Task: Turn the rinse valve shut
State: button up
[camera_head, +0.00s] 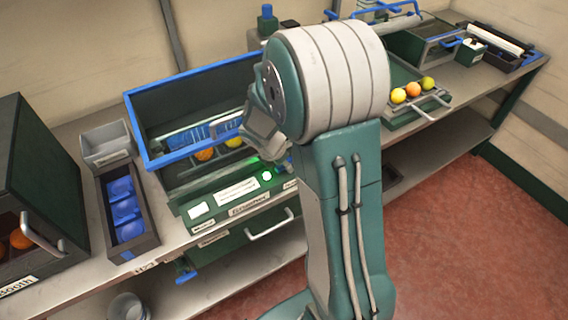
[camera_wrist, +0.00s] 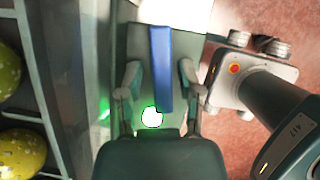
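A blue lever (camera_wrist: 162,75), which looks like the rinse valve's handle, lies lengthwise between my fingers in the wrist view. My gripper (camera_wrist: 160,76) is open, with one finger on each side of the lever and a visible gap on both sides. I cannot tell how deep the fingers reach beside it. A green-lit round lamp or button (camera_wrist: 152,117) glows near the lever's lower end; it also shows on the front panel in the head view (camera_head: 267,175). My arm hides most of the valve area in the head view.
The blue-rimmed washing bin (camera_head: 143,141) holds fruit left of my gripper. A tray (camera_head: 425,108) with several fruits stands to the right. A narrow box of blue items (camera_head: 146,247), a grey bin (camera_head: 106,159) and a dark green booth (camera_head: 40,165) stand on the left of the bench.

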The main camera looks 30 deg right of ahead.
dwell(0.3)
jog(key=v, duration=1.1)
jog(key=shift+a+r, duration=0.3)
jog(key=shift+r, duration=0.05)
